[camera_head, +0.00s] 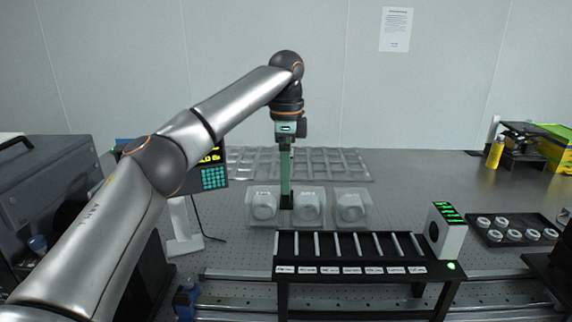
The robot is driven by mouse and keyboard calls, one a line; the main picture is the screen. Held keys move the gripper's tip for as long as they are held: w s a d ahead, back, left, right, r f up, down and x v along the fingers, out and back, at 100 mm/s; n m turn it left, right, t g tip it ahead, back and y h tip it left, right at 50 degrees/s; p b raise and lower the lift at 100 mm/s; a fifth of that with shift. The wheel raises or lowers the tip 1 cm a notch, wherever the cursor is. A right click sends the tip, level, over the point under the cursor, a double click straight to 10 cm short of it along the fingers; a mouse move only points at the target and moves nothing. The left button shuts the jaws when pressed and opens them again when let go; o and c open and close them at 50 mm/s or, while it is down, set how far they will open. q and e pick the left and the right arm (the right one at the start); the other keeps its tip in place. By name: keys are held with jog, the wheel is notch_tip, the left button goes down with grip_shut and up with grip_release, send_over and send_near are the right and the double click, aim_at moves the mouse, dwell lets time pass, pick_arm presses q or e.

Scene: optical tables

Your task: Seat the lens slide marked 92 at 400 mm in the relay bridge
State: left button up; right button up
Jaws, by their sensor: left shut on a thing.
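Three pale, translucent lens slides stand in a row on the optical table: a left one (262,208), a middle one (310,209) and a right one (351,208). Small marks on their tops are too blurred to read. My left gripper (286,201) points straight down, its dark tips at the left edge of the middle slide, and it is shut on that slide. The relay bridge (368,268) is a black stand in front of the slides, with several upright bars across its top and white labels along its front. My right gripper is not in view.
A white box with green displays (447,232) stands at the bridge's right end. Rails (235,277) run across the table at the front. A clear compartment tray (325,162) lies behind the slides. A dark tray of round parts (513,232) lies at right.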

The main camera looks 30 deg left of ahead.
pick_arm(q)
jog(key=shift+f, duration=6.4)
jog(key=shift+f, duration=0.2)
jog(key=o, duration=1.3)
jog(key=shift+c, duration=0.2)
jog(key=shift+r, duration=0.1)
jog(key=shift+r, duration=4.9)
